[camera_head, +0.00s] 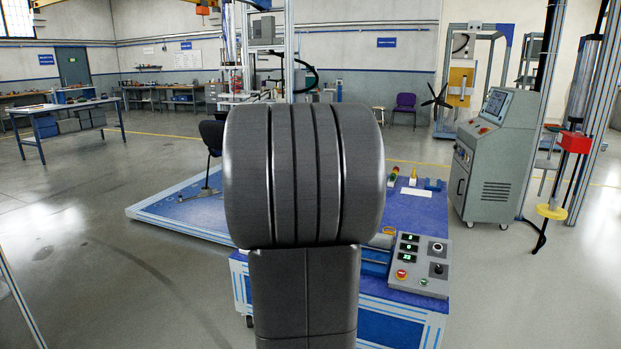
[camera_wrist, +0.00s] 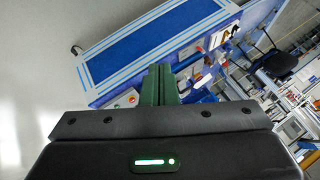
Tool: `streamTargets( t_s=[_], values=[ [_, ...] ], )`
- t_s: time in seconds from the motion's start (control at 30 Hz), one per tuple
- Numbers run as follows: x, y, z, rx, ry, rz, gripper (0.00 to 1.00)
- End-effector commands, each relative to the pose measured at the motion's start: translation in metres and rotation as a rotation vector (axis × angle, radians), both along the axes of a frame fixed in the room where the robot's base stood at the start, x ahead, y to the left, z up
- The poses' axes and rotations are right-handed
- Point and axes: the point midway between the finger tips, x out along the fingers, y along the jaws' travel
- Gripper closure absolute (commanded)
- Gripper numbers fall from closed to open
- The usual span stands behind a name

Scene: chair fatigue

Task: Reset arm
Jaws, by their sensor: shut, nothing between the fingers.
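My gripper (camera_wrist: 159,75) shows in the wrist view as two dark green fingers closed together, with nothing between them. It is in front of the blue workbench (camera_wrist: 150,46), apart from it as far as I can tell. In the head view my own dark arm fills the middle and hides the gripper. The control box (camera_head: 420,263) with green displays, a red button and a joystick sits on the right of the blue workbench (camera_head: 395,315). Part of the box with a red button (camera_wrist: 124,100) shows just left of my fingers in the wrist view.
A grey console (camera_head: 492,165) with a screen stands at the right. A blue-edged platform (camera_head: 165,218) holds a dark chair (camera_head: 212,132), partly hidden by my arm. A purple chair (camera_head: 404,104) stands at the back.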

Motion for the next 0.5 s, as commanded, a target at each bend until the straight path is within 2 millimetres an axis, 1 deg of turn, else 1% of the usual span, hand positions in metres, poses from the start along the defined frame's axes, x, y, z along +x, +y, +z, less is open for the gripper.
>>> streamTargets(
  t_s=[0.03, 0.27, 0.5],
  values=[
    [-0.009, 0.003, 0.01, -0.008, 0.016, 0.035, 1.0],
    [-0.05, 0.01, 0.029, -0.051, 0.112, 0.2, 1.0],
    [-0.095, 0.011, 0.047, -0.103, 0.211, 0.351, 1.0]
  ],
)
